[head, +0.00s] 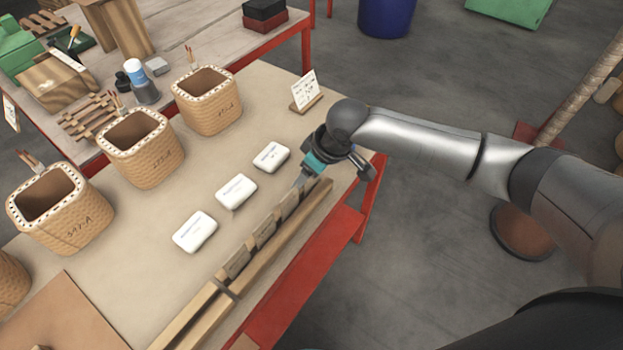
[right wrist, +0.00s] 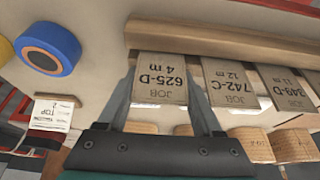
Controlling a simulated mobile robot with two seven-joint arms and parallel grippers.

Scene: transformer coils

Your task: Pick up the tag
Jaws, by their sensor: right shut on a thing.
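Several brown tags stand in a row along a wooden rail (head: 283,244) near the table's front edge. The tag at the far end, marked 625-D, 4 m, JOB (right wrist: 160,80), is between the fingers of my right gripper (right wrist: 163,95), which is shut on it. In the head view my right gripper (head: 301,182) reaches down to this tag (head: 290,202); its fingers partly hide the tag. I cannot tell whether the tag is clear of the rail. The 742-C tag (right wrist: 236,83) and 349-D tag (right wrist: 288,90) stand beside it. My left gripper is not in view.
Three white packs (head: 236,191) lie behind the rail. Woven baskets (head: 150,165) stand in a row farther back. A small sign card (head: 305,90) stands at the table's far corner. A blue round thing (right wrist: 48,48) shows in the right wrist view.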

